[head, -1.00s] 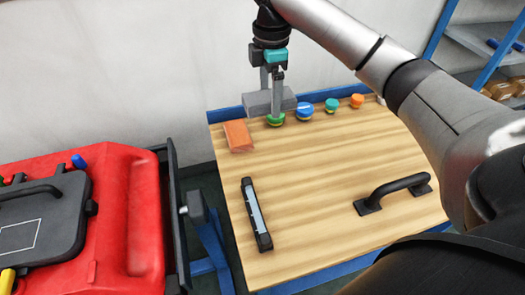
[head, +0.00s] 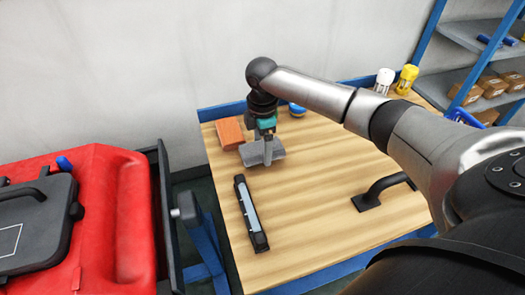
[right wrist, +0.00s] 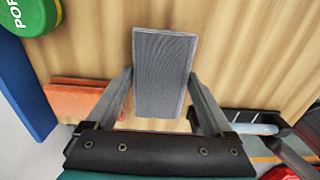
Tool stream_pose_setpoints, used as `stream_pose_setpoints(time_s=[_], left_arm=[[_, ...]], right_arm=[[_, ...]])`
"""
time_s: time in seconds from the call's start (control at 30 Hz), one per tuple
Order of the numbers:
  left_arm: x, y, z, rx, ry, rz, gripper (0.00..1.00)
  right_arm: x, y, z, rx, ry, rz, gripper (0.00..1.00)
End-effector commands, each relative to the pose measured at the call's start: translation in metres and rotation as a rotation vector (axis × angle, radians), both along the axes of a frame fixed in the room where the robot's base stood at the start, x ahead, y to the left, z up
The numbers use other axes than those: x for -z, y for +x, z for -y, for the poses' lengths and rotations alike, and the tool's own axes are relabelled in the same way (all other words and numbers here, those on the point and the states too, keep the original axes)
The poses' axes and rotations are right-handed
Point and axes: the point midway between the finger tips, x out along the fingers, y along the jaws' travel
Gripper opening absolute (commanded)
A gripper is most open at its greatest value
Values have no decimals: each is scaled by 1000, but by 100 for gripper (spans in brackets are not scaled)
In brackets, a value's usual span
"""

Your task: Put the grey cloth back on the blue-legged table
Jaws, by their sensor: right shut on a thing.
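The grey cloth (head: 251,156) is a folded, ribbed grey slab in the grip of my right gripper (head: 267,160). It is over the back left part of the blue-legged table's wooden top (head: 320,190). I cannot tell whether it touches the wood. In the right wrist view the cloth (right wrist: 165,75) sits between the two fingers (right wrist: 163,95), with bare wood around it. My left gripper is not in view.
An orange block (head: 230,133) lies just left of the cloth. A black bar with a pale strip (head: 251,215) lies in front. A black handle (head: 383,190) is at the right, bottles (head: 384,82) at the back. A red tank (head: 115,215) stands left. The table's middle is clear.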

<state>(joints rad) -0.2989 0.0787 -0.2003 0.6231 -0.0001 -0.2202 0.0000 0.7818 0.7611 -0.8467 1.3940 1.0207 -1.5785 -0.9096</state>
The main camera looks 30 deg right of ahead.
Motion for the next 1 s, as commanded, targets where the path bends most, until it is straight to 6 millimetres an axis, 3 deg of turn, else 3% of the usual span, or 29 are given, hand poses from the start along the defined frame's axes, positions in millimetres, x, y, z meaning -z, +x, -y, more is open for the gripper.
stream_pose_setpoints(time_s=[0.1, 0.47, 0.5, 0.6, 0.87, 1.0], left_arm=[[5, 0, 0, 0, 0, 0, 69], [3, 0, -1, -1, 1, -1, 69], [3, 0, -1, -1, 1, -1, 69], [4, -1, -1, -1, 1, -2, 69], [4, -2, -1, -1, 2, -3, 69], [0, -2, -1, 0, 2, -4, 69]], right_arm=[[16, 0, 0, 0, -1, 0, 42], [18, 0, 0, 0, -1, 0, 42], [18, 0, 0, 0, -1, 0, 91], [18, 0, 0, 0, -1, 0, 100], [16, 0, 0, -1, -1, 1, 100], [0, 1, 0, 0, 1, 2, 100]])
